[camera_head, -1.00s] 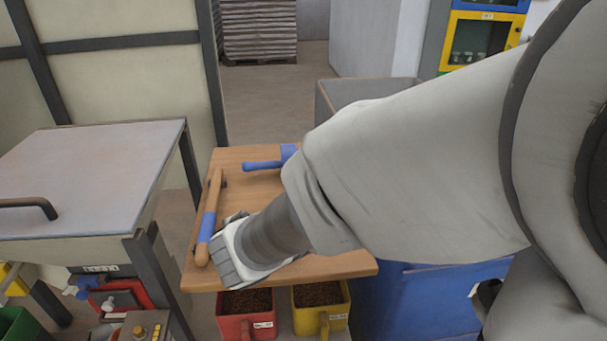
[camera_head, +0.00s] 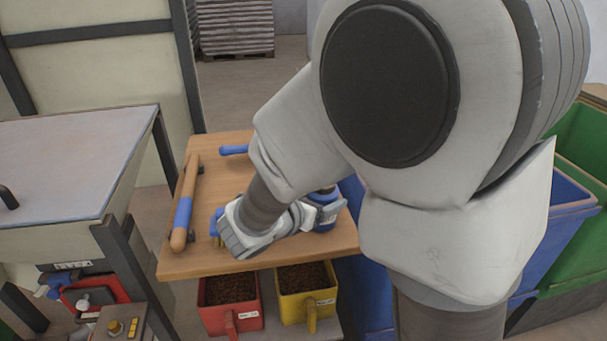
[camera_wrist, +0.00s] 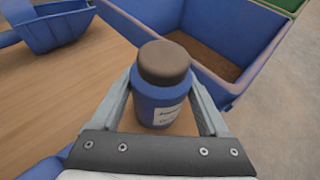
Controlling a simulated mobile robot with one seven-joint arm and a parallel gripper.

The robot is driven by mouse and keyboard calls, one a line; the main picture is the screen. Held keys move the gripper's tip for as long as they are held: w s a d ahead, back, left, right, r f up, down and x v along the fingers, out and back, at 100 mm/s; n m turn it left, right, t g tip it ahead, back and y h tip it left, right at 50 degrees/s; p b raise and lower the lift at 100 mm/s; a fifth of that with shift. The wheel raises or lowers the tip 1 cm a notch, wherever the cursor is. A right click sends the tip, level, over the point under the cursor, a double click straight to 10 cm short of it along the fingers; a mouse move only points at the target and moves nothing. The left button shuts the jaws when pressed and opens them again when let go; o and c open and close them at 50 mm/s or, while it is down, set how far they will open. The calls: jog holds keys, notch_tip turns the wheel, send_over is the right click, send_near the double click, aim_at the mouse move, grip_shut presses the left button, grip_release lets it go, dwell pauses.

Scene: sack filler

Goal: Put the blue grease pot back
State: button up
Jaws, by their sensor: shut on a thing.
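The blue grease pot (camera_wrist: 160,103) is a blue jar with a brown lid and a white label in the wrist view. My gripper (camera_wrist: 163,92) is shut on it, with one finger on each side. The pot looks upright. In the head view, the pot (camera_head: 324,200) and my gripper (camera_head: 322,212) show over the right part of the wooden table (camera_head: 210,265), partly hidden by my arm. I cannot tell whether the pot touches the tabletop.
A blue scoop (camera_wrist: 58,28) and a wooden bar with a blue band (camera_head: 185,205) lie on the table. A blue bin (camera_wrist: 215,85) stands beyond its edge. Red (camera_head: 232,318) and yellow (camera_head: 308,305) bins sit below. A metal-topped cabinet (camera_head: 70,150) is left.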

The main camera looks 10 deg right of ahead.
jog(key=shift+f, duration=0.1)
jog(key=o, duration=1.6)
